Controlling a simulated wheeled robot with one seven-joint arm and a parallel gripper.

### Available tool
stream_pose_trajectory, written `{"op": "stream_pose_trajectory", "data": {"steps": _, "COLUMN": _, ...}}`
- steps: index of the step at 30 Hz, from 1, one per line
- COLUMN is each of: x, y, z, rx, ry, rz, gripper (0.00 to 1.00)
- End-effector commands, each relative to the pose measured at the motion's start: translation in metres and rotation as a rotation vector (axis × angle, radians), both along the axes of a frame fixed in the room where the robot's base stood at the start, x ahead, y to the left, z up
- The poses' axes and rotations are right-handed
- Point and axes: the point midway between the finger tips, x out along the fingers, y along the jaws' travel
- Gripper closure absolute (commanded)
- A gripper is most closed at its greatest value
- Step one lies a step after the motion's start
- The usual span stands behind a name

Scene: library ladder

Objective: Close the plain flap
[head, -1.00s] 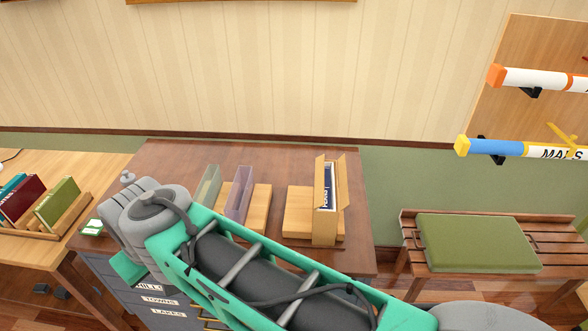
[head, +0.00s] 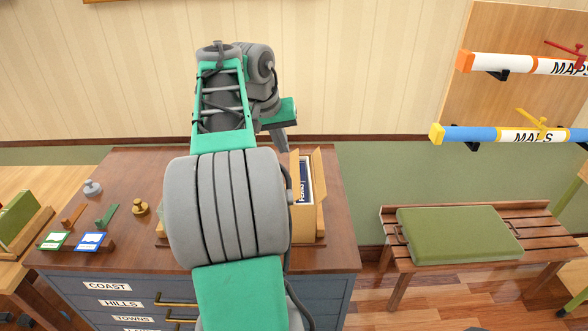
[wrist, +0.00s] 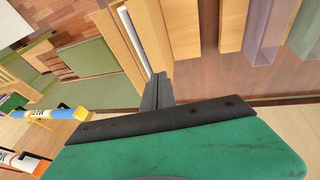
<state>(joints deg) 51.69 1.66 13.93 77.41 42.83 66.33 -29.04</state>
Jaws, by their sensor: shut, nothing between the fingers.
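An upright tan box (head: 304,224) stands on the brown cabinet top, its top open over a dark blue and white item (head: 305,180). A flap (head: 319,178) stands up along its right side and another flap (head: 294,164) along its left. I cannot tell which is the plain one. My gripper (head: 282,150) is shut and empty, pointing down just above and behind the left flap in the head view. In the wrist view the finger ends (wrist: 160,82) are close to the box's open end (wrist: 137,40); contact is unclear. My arm hides the box's left side in the head view.
In the wrist view, a purple clear holder (wrist: 268,30) and a green clear one (wrist: 304,35) stand beside the box. A brass weight (head: 140,207) and small cards stand at the cabinet's left. A bench with a green cushion (head: 457,235) is at right, below wall-mounted map tubes (head: 510,135).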

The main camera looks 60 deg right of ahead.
Motion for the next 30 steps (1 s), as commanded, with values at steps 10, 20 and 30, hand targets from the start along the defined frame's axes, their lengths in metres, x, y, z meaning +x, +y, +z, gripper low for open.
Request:
{"op": "stream_pose_trajectory", "data": {"steps": 10, "x": -0.019, "y": -0.021, "z": -0.057, "rx": 0.000, "ry": -0.001, "rz": -0.002, "gripper": 1.00}}
{"op": "stream_pose_trajectory", "data": {"steps": 20, "x": -0.023, "y": -0.024, "z": -0.065, "rx": -0.001, "ry": -0.002, "rz": 0.001, "gripper": 1.00}}
{"op": "stream_pose_trajectory", "data": {"steps": 30, "x": -0.024, "y": -0.024, "z": -0.065, "rx": -0.001, "ry": -0.002, "rz": 0.000, "gripper": 1.00}}
